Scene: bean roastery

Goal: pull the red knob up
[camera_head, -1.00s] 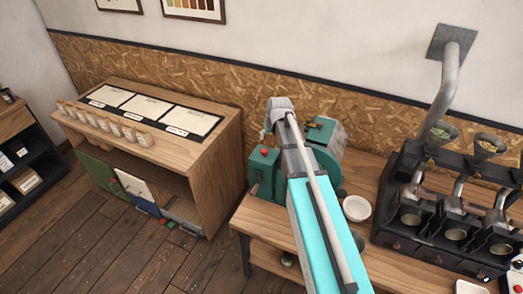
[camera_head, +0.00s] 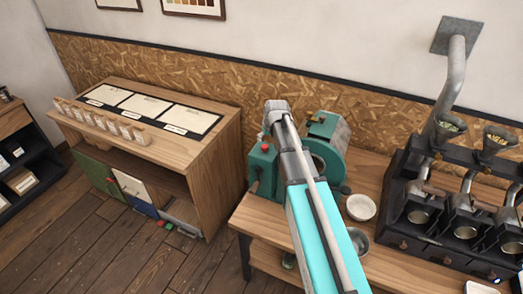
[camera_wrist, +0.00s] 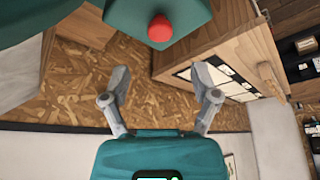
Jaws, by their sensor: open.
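The red knob (camera_head: 265,147) sits on top of a teal box (camera_head: 262,170) at the left of the roaster on the wooden bench. In the wrist view the red knob (camera_wrist: 160,28) is near the top middle, on a face of the teal box (camera_wrist: 150,10). My gripper (camera_wrist: 160,75) is open, with its two grey fingers spread and nothing between them. The knob shows beyond the fingertips in that view, apart from them. In the head view my arm hides the fingers and part of the roaster.
The teal roaster drum (camera_head: 328,157) stands right of the box. A white bowl (camera_head: 361,207) and a metal bowl (camera_head: 358,240) are on the bench. A dark machine with funnels (camera_head: 440,215) is at right. A wooden cabinet (camera_head: 215,175) stands at left.

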